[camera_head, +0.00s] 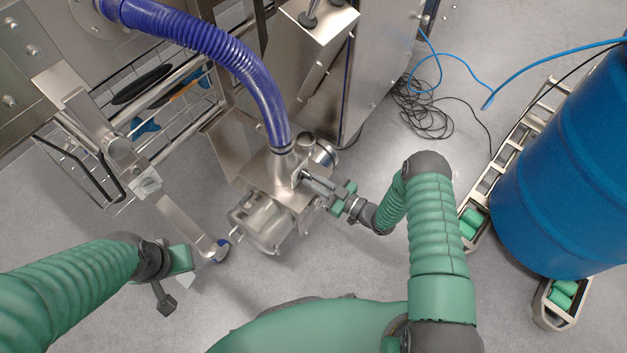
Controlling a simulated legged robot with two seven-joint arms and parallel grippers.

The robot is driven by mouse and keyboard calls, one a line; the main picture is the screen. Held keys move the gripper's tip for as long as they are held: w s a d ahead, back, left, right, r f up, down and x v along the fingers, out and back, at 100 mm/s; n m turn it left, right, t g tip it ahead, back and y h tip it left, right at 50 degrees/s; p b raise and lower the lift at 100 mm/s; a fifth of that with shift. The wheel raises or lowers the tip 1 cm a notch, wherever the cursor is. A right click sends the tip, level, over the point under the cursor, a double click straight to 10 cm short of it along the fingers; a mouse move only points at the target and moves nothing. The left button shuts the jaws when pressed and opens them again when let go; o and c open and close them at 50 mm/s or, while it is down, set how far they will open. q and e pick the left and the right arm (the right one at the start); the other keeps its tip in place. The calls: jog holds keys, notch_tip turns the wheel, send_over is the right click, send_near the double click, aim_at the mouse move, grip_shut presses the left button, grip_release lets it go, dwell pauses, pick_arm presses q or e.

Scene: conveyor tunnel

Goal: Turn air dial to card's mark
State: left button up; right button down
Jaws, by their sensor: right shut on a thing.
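My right gripper (318,184) is at the right side of a steel unit (265,218) in the middle of the view. It is shut on a small part there, which I take to be the air dial; the fingers hide it, and I cannot read its setting or any mark. My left gripper (182,262) is at the lower left, apart from the steel unit, seen from above; its fingers are largely hidden. A small pale flat piece shows beside it, possibly the card, but too small to read.
A ribbed blue hose (235,62) runs into the steel unit's top. A wire basket (105,150) and steel frame stand at the left. A blue drum (565,175) stands at the right beside a roller rail (520,130). Black cable (425,112) lies coiled on the floor.

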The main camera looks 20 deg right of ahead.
jog(key=shift+m, duration=0.6)
jog(key=c, duration=1.4)
grip_release()
jog(key=shift+c, duration=0.2)
jog(key=p+v, duration=0.4)
jog(key=v, duration=1.3)
jog(key=shift+f, duration=0.15)
